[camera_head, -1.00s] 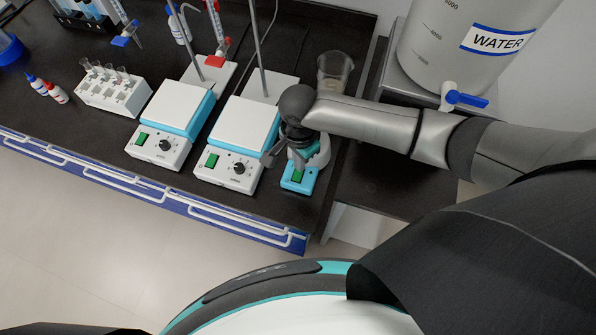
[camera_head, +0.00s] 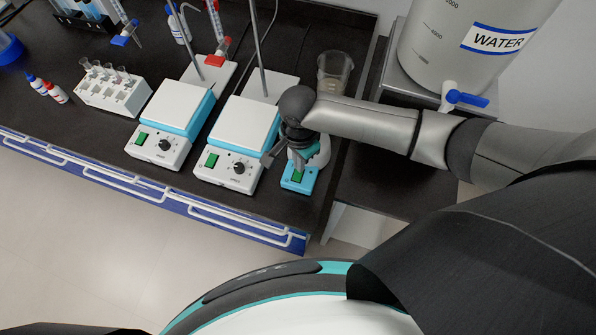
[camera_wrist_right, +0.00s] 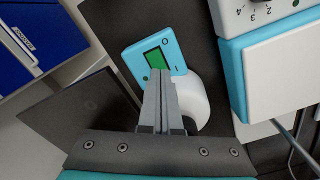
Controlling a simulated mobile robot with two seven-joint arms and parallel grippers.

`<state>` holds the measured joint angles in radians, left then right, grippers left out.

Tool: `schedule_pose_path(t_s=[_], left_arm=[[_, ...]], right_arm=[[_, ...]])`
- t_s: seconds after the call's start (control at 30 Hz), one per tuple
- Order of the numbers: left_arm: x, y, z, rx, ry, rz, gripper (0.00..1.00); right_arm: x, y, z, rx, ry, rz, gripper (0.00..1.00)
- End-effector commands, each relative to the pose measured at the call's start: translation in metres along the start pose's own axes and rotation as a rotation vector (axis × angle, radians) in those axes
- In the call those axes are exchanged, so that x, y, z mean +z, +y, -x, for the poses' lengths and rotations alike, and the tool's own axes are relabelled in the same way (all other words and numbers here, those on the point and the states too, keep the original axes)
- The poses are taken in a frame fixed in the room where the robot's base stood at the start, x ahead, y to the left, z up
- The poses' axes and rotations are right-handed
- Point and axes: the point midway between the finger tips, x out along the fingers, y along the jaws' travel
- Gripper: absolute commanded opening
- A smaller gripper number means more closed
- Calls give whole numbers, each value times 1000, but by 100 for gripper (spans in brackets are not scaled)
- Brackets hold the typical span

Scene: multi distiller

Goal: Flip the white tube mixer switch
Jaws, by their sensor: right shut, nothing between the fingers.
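The tube mixer (camera_head: 299,187) is a small device with a light-blue front panel and a white body, at the right end of the dark bench. Its green switch (camera_head: 297,176) sits on the blue panel. In the right wrist view the panel (camera_wrist_right: 134,55) and the green switch (camera_wrist_right: 156,58) show just beyond the fingertips. My right gripper (camera_wrist_right: 161,72) is shut and empty, pointing at the switch and overlapping its lower edge; I cannot tell whether it touches. In the head view the gripper (camera_head: 298,160) hides much of the mixer's white body. My left gripper is out of view.
Two hotplate stirrers (camera_head: 242,128) (camera_head: 176,110) stand left of the mixer, the nearer one close beside my gripper. A beaker (camera_head: 335,72) stands behind my wrist. A white tube rack (camera_head: 112,95) is further left. A water tank (camera_head: 440,50) is at the right.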

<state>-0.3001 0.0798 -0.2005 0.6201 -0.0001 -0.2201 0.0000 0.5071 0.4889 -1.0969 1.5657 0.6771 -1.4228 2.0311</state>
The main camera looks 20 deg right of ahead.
Motion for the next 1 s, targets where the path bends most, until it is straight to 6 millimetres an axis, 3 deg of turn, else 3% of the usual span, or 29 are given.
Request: schedule_pose_path(t_s=[1.0], left_arm=[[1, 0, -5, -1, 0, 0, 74]], right_arm=[[0, 0, -13, 0, -1, 0, 0]])
